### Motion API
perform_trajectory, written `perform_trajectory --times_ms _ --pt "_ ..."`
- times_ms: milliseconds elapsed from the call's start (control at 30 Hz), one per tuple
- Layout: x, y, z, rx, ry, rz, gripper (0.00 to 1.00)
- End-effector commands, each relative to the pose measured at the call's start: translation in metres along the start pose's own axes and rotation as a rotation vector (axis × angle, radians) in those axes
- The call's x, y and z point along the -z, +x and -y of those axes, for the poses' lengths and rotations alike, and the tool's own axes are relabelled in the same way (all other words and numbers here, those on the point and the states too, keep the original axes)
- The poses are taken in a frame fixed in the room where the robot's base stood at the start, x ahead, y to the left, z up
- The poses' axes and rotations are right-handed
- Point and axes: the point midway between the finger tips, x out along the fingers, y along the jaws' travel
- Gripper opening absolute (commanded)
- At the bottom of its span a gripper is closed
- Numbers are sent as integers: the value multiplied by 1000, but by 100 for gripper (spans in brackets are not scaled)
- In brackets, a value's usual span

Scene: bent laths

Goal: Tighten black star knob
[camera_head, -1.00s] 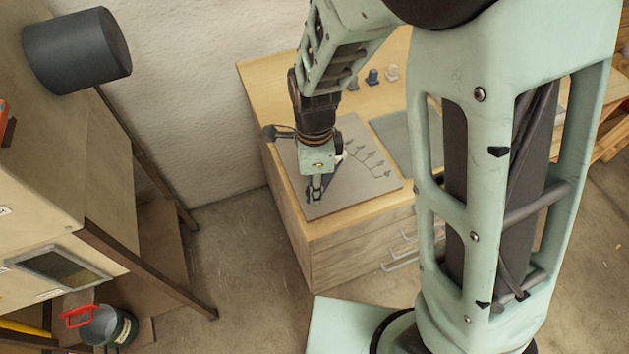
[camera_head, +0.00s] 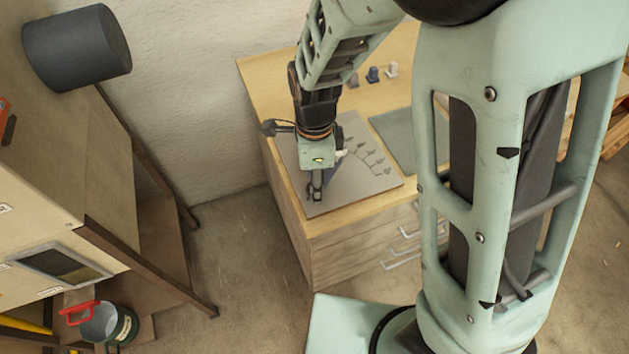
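My gripper (camera_head: 315,196) points down over the near left part of a grey board (camera_head: 350,192) on the wooden cabinet. Its fingertips are close to the board, and they are too small to tell whether they are open or shut on something. I cannot make out a black star knob; it may be hidden at or behind the fingers. A dark blue part (camera_head: 331,172) shows just right of the fingers, partly covered by my gripper. Several small grey pegs (camera_head: 370,156) stand in an arc on the right half of the board.
The board lies on a light wooden cabinet top (camera_head: 262,95) with drawers below. A grey-green mat (camera_head: 398,140) lies right of the board. Several small blocks (camera_head: 373,75) stand behind. A shelf unit (camera_head: 60,150) with a dark cylinder (camera_head: 77,48) is at left.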

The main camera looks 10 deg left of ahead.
Motion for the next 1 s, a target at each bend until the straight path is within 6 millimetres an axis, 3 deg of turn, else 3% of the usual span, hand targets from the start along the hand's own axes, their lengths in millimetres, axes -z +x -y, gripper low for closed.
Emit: perform_trajectory --times_ms 500,700,1000 --pt "0 -96 1 5 0 2 44" --pt "0 -112 0 2 -1 0 44" --pt "0 -114 0 1 0 0 44"
